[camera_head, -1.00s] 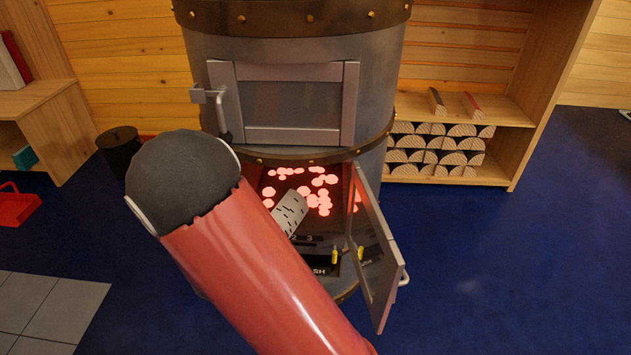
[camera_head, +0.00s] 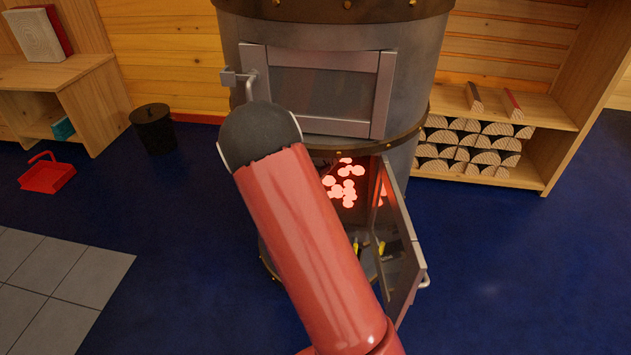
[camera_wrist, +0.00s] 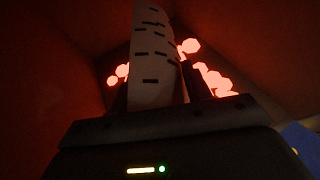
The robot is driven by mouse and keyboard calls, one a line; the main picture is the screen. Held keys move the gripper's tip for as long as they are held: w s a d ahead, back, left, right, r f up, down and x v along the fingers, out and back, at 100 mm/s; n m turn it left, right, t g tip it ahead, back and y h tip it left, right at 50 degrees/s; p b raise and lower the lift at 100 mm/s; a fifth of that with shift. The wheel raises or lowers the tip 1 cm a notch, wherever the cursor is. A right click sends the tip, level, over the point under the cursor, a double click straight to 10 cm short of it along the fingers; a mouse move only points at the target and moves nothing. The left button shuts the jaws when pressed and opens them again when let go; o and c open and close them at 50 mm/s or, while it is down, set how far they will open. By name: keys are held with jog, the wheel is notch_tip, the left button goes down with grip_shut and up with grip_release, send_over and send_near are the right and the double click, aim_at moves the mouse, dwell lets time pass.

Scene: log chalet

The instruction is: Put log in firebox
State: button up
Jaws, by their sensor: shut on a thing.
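The log (camera_wrist: 153,62), with white bark and dark dashes, fills the middle of the wrist view and points away from me. My gripper (camera_wrist: 155,92) is shut on the log, with a dark finger on each side. Dark reddish walls and glowing embers (camera_wrist: 215,82) surround it, so the log is inside the firebox. In the head view, my red arm hides the gripper, the log and the left part of the firebox (camera_head: 364,190). Its lower glass door (camera_head: 395,245) hangs open to the right. I cannot tell whether the log touches the embers.
The stove's upper door (camera_head: 322,92) is shut. A wooden shelf (camera_head: 540,115) at the right holds stacked split logs (camera_head: 465,150). A black bucket (camera_head: 153,130) and a red dustpan (camera_head: 47,175) stand at the left. The blue floor is clear at the right.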

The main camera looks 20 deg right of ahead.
notch_tip(320, 180, down, 2)
jog(key=shift+f, duration=0.25)
jog(key=shift+w+d+f, duration=0.1)
jog(key=shift+f, duration=1)
jog(key=shift+w+f, duration=0.1)
jog(key=shift+f, duration=1)
jog(key=shift+f+b, duration=0.1)
jog(key=shift+b, duration=0.2)
jog(key=o, duration=1.3)
jog(key=v, duration=0.7)
jog(key=shift+s+a, duration=0.15)
jog(key=shift+a, duration=0.1)
